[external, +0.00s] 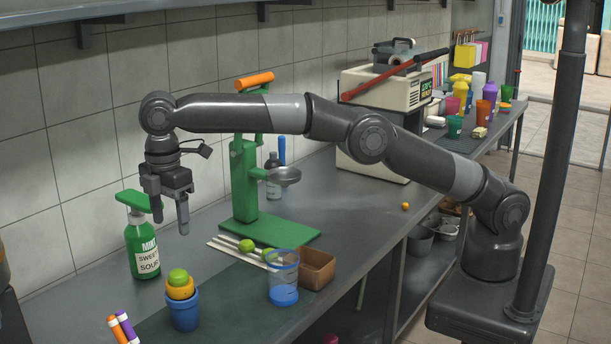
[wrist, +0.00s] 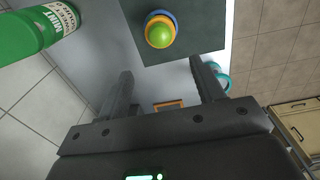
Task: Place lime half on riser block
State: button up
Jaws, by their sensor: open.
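My gripper (external: 169,216) is open and empty, pointing down above the counter near the mint bottle; its two fingers also show in the wrist view (wrist: 163,80). Another round green piece (external: 178,277) sits on an orange one in a blue cup (external: 184,311); this stack also shows at the top of the wrist view (wrist: 159,32). I cannot tell for sure which thing is the riser block; a brown square box-like piece (external: 318,270) stands beside the clear cup.
A clear blue-based cup (external: 284,280) is at the front edge, the green mint bottle (external: 141,246) at the left. Pale sticks (external: 226,247) lie by the press. The counter right of the press is mostly clear.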

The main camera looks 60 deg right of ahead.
jog(key=w+d+r+m+t, duration=0.1)
jog(key=d+r+m, duration=0.1)
jog(key=d+r, duration=0.45)
jog(key=w+d+r+m, duration=0.1)
jog(key=d+r+m, duration=0.15)
jog(key=d, duration=0.75)
jog(key=w+d+r+m+t, duration=0.1)
jog(key=d+r+m, duration=0.1)
jog(key=d+r, duration=0.45)
jog(key=s+d+r+m+t+y, duration=0.15)
jog(key=s+d, duration=0.25)
jog(key=d, duration=0.5)
jog(key=s+d+m+h, duration=0.15)
jog(key=s+d, duration=0.25)
jog(key=d, duration=0.5)
jog(key=s+d+f+m+t, duration=0.1)
jog(key=s+d+f+m, duration=0.3)
jog(key=s+d+f, duration=0.2)
jog(key=s+d+f+m+t, duration=0.1)
jog(key=s+d+f+m, duration=0.3)
jog(key=s+d, duration=0.7)
jog(key=s+f, duration=0.2)
jog(key=s, duration=0.1)
jog(key=shift+s+f, duration=0.15)
jog(key=shift+s, duration=0.25)
